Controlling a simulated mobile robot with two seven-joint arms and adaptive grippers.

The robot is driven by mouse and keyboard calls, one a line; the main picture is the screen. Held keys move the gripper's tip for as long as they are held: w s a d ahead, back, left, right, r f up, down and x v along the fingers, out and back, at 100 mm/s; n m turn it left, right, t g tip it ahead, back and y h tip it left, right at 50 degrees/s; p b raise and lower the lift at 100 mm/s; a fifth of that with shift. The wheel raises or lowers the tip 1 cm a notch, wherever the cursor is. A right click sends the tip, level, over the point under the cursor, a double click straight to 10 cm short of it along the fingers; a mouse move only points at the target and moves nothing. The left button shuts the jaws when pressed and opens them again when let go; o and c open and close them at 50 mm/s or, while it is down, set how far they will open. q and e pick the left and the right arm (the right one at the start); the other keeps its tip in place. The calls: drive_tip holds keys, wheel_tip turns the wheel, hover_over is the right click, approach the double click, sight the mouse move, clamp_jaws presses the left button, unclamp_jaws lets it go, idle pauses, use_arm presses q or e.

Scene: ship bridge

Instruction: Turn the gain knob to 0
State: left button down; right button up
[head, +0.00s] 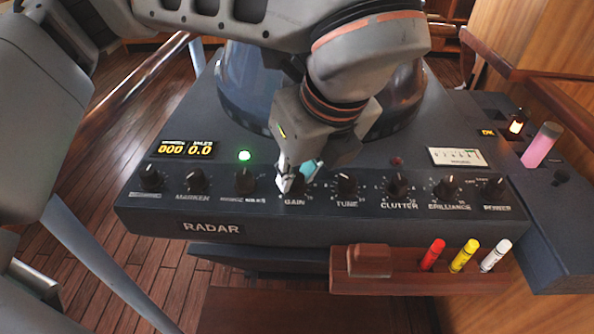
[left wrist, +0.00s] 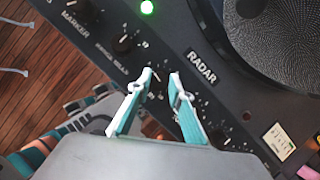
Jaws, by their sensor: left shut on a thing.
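The radar console (head: 270,226) has a row of black knobs along its front. The gain knob (head: 298,186) sits above the GAIN label and is mostly hidden by my left gripper's fingers. My left gripper (head: 293,181) reaches down from above, with its white and teal fingertips on either side of this knob, shut on it. In the left wrist view, the two fingertips (left wrist: 161,78) stand a small gap apart at the knob row. The knob's pointer and the scale around it cannot be read. My right gripper is not in view.
Close neighbours are the range knob (head: 245,181) on the left and the tune knob (head: 346,185) on the right. A green lamp (head: 244,155) is lit. Red, yellow and white markers (head: 463,256) stand in a wooden rack (head: 395,284) below the console front.

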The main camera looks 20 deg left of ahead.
use_arm(q)
drive_tip(key=n+g, duration=0.1)
drive_tip(key=n, duration=0.1)
drive_tip(key=n+g+y, duration=0.1)
drive_tip(key=n, duration=0.2)
drive_tip(key=shift+w+d+n, duration=0.1)
drive_tip(key=shift+n, duration=0.2)
drive_tip(key=n+g+p, duration=0.1)
drive_tip(key=n+g, duration=0.1)
drive_tip(key=n, duration=0.3)
drive_tip(key=shift+w+n, duration=0.15)
drive_tip(key=shift+n, duration=0.15)
drive_tip(key=c, duration=1.8)
unclamp_jaws()
drive_tip(key=shift+c, duration=0.2)
drive_tip(key=v, duration=1.2)
drive_tip(key=shift+w, duration=0.2)
